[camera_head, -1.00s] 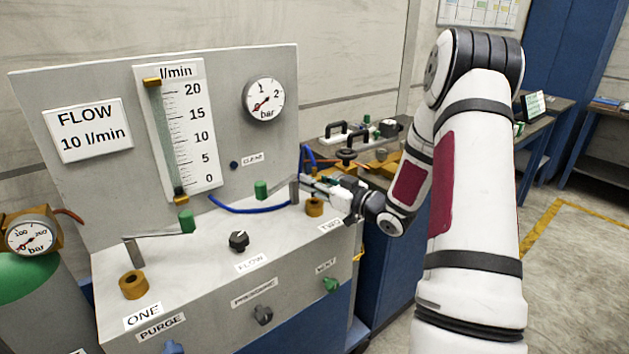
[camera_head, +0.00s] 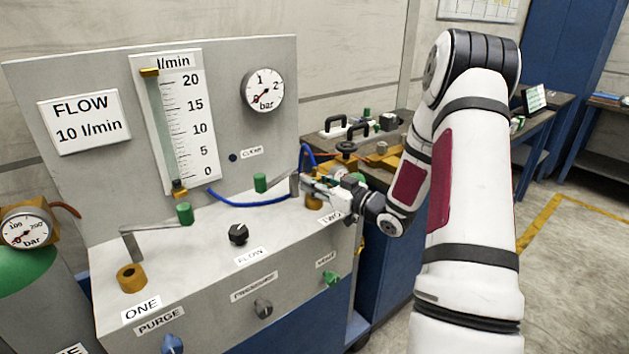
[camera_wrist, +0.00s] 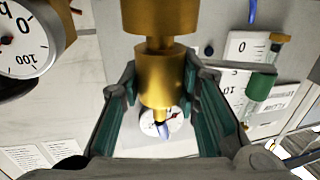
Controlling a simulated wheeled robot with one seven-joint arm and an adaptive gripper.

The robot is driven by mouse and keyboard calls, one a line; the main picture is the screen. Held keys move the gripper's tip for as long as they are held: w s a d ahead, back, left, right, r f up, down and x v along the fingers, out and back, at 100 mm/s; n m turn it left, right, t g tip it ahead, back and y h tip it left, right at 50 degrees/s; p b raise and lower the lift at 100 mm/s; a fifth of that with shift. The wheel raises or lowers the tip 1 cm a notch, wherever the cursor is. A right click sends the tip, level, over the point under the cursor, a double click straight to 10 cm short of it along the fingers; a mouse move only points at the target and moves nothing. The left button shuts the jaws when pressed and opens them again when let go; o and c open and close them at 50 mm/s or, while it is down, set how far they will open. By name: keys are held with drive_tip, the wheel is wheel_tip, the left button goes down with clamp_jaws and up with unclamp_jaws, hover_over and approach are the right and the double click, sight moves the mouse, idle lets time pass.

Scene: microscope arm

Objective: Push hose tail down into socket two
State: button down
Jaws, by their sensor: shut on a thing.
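My gripper (camera_head: 312,186) is at the right end of the panel's sloping top, beside the label TWO. In the wrist view my gripper (camera_wrist: 160,80) has its green-padded fingers on both sides of a brass hose tail (camera_wrist: 160,75), shut on it. A bit of blue hose (camera_wrist: 163,130) shows at the tail's end. The brass socket two (camera_head: 314,203) sits just under the fingers in the head view. Another brass piece (camera_wrist: 160,18), likely the socket, lines up with the tail in the upside-down wrist view. How deep the tail sits cannot be told.
Socket one (camera_head: 131,278) is empty at the left. A metal lever with a green knob (camera_head: 184,213) is near it, and another green knob (camera_head: 260,182) is near my gripper. The black flow knob (camera_head: 238,234) is between. A bench (camera_head: 375,148) with parts is behind.

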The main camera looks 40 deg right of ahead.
drive_tip(key=shift+f, duration=0.5)
drive_tip(key=c, duration=1.1)
unclamp_jaws()
drive_tip(key=v, duration=1.2)
drive_tip(key=shift+w, duration=0.1)
